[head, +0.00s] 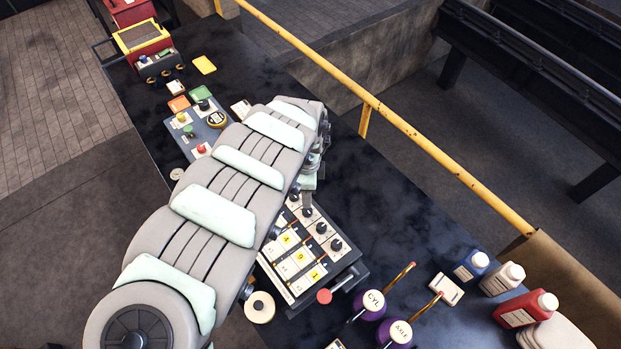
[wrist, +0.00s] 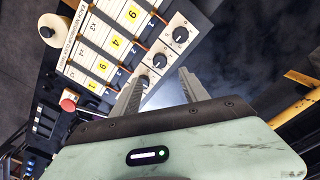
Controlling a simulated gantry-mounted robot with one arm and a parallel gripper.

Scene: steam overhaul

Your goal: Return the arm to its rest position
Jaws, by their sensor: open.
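My arm reaches across the dark bench in the head view, and its padded grey links cover much of the middle. My gripper (head: 308,192) shows only in part beyond the arm, beside the far edge of a panel box with black knobs and yellow number tags (head: 300,262). In the wrist view, my gripper (wrist: 160,88) has its two fingers apart with nothing between them. The panel box (wrist: 118,40) lies to the upper left there, with its knobs near the left finger. I cannot tell whether the finger touches it.
A yellow rail (head: 400,122) runs along the bench's right side. Purple oilers (head: 372,303) and bottles (head: 508,275) stand front right. A button panel (head: 205,125) and a red and yellow case (head: 142,38) sit at the far left.

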